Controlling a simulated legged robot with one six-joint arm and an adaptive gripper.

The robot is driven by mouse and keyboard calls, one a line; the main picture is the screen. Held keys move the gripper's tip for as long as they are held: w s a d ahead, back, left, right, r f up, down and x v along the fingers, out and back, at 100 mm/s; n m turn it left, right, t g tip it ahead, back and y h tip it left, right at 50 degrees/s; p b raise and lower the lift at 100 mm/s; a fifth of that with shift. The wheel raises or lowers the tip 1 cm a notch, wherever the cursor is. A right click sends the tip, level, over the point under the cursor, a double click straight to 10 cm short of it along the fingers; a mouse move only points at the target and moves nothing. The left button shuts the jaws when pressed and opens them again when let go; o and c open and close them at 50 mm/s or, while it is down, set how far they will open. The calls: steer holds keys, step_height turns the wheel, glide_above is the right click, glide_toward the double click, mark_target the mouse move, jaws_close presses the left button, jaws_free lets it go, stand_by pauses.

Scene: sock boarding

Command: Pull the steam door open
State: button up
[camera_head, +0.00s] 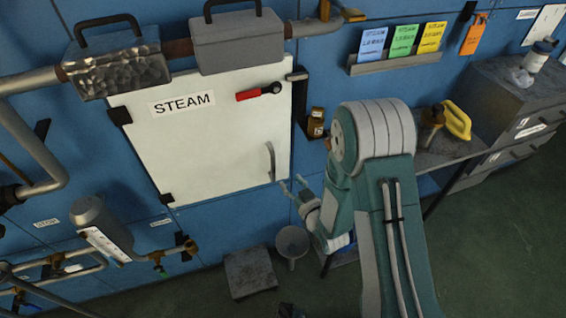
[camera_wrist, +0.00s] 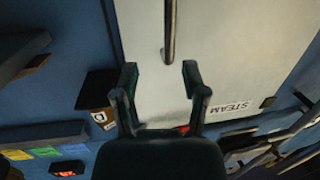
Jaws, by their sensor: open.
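The steam door (camera_head: 205,130) is a white panel on the blue wall, labelled STEAM, and looks closed. It also fills much of the wrist view (camera_wrist: 210,50). A thin vertical metal handle (camera_head: 270,161) is near its right edge. A red latch lever (camera_head: 258,92) lies near the top right. My gripper (camera_head: 293,184) is open and empty, just right of and below the handle. In the wrist view my gripper (camera_wrist: 160,72) shows two dark fingers apart, with the handle (camera_wrist: 169,30) beyond the fingertips, roughly in line with the gap. Contact is not visible.
Pipes with grey boxes (camera_head: 238,40) run above the door. A brown bottle (camera_head: 316,122) stands on a small shelf right of it. A grey block (camera_head: 250,272) and a round stool-like object (camera_head: 292,243) are on the floor below. A side table and drawer cabinet (camera_head: 500,105) are at right.

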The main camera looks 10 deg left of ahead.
mark_target(274, 169)
steer(key=shift+y, duration=0.5)
steer(key=x, duration=0.3)
steer(key=f+x, duration=0.1)
steer(key=x, duration=0.2)
steer(key=f+x, duration=0.1)
steer(key=x, duration=0.2)
steer(key=shift+a, duration=0.5)
steer(key=shift+c, duration=0.4)
steer(key=shift+s, duration=0.1)
jaws_close()
